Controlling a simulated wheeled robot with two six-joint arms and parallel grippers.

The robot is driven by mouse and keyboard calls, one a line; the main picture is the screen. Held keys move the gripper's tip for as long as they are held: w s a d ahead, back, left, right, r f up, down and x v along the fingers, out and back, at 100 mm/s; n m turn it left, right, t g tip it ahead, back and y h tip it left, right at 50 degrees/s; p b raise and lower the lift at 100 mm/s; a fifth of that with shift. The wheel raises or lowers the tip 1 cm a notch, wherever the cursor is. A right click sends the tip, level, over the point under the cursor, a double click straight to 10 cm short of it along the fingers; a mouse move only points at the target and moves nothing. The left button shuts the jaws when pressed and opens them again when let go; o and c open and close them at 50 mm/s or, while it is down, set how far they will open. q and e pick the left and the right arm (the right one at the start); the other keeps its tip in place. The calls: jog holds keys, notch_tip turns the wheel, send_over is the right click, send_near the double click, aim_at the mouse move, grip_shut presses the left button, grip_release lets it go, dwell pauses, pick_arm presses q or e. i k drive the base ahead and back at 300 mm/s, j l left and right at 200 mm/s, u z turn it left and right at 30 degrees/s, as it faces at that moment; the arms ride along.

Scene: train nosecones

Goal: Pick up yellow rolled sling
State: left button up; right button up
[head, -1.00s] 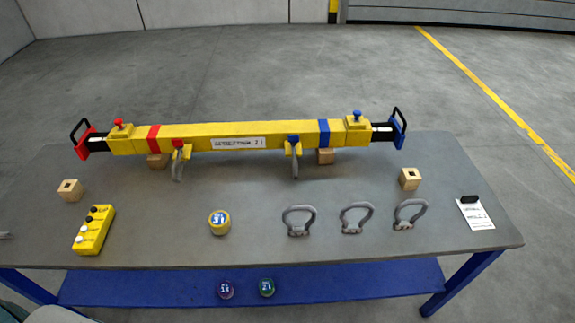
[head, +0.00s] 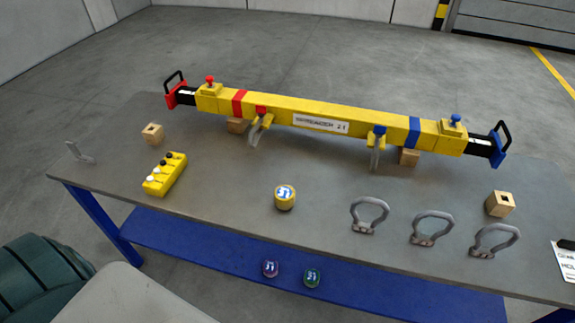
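The yellow rolled sling (head: 285,197) is a short round roll with a blue and white label on its top. It sits on the grey table (head: 225,205) near the front edge, left of the grey shackles. Nothing touches it. Two other rolls, one purple (head: 270,268) and one green (head: 312,278), lie on the blue lower shelf (head: 200,252). Neither of my grippers shows in the head view.
A yellow spreader beam (head: 350,120) rests on wooden blocks along the back. A yellow control box (head: 165,174) lies to the left. Several shackles (head: 369,216) stand to the right. A dark green rounded object (head: 40,280) is at the lower left. Table around the sling is clear.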

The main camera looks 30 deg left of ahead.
aim_at(284, 195)
jog(key=u, duration=0.85)
